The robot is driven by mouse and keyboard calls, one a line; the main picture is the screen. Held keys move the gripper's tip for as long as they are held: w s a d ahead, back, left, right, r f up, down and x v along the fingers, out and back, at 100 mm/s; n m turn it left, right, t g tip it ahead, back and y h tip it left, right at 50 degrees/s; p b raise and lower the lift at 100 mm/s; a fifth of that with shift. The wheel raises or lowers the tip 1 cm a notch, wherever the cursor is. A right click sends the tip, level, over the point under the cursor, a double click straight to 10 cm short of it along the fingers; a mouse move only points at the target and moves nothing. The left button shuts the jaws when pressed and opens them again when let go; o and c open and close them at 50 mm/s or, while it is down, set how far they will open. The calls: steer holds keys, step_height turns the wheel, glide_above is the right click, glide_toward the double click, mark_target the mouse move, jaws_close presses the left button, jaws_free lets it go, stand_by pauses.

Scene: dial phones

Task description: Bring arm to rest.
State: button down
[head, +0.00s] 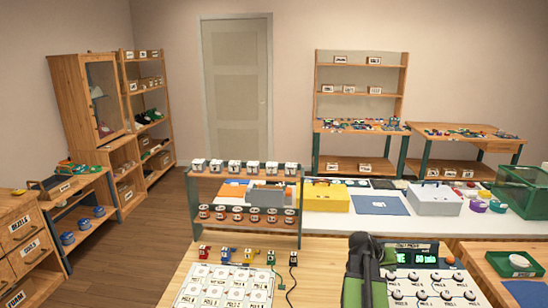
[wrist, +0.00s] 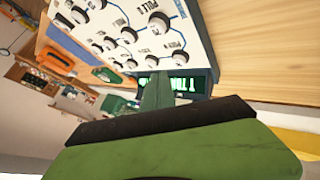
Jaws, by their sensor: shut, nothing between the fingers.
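My arm's end with my gripper (head: 366,272) stands at the lower centre right of the head view, dark with green parts. It is just left of a white panel with dials (head: 432,287) and a display with green digits (head: 424,256), and hides the panel's left edge. In the wrist view my gripper (wrist: 158,95) is a green and dark shape reaching up from the bottom, shut and empty. The dial panel (wrist: 135,30) shows tilted above it there, with the lit display (wrist: 170,85) behind the fingertips. I cannot tell whether the gripper touches the panel.
A wooden table (head: 325,262) holds a labelled card sheet (head: 222,287), several small coloured pieces with cables, and a two-tier rack (head: 245,191). Behind it, a white counter (head: 325,223) carries a yellow box (head: 322,197), a grey case (head: 433,199) and a green crate (head: 522,190). Wooden floor lies open at left.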

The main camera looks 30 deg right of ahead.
steer(key=w+a+f+n+t+y, duration=0.1)
steer(key=w+a+n+t, duration=0.1)
steer(key=w+a, duration=0.95)
steer(key=w+a+f+n+y, duration=0.1)
steer(key=a+n, duration=0.1)
steer(key=a, duration=1)
steer(key=w+a+f+n+y, duration=0.1)
steer(key=w+a+f+y, duration=0.1)
steer(key=a, duration=0.9)
steer(key=w+a+f+n+y, duration=0.1)
steer(key=a+n+y, duration=0.1)
steer(key=a, duration=1)
steer(key=shift+w+a+f+n+t, duration=0.25)
steer(key=shift+a+f+n+t, duration=0.05)
steer(key=shift+a+f, duration=0.05)
steer(key=shift+n+y, duration=0.4)
steer(key=shift+y, duration=0.2)
steer(key=a, duration=0.1)
steer(key=s+a, duration=0.1)
steer(key=a, duration=0.2)
steer(key=shift+s+a+f, duration=0.25)
steer(key=shift+s+f, duration=0.05)
steer(key=shift+s, duration=0.05)
steer(key=s+a, duration=0.1)
steer(key=s+a+g+y, duration=0.1)
steer(key=s, duration=0.1)
steer(key=s+a+n+g, duration=0.1)
steer(key=shift+s+a+f+y, duration=0.2)
steer(key=shift+a+f+y, duration=0.1)
steer(key=shift+y, duration=0.1)
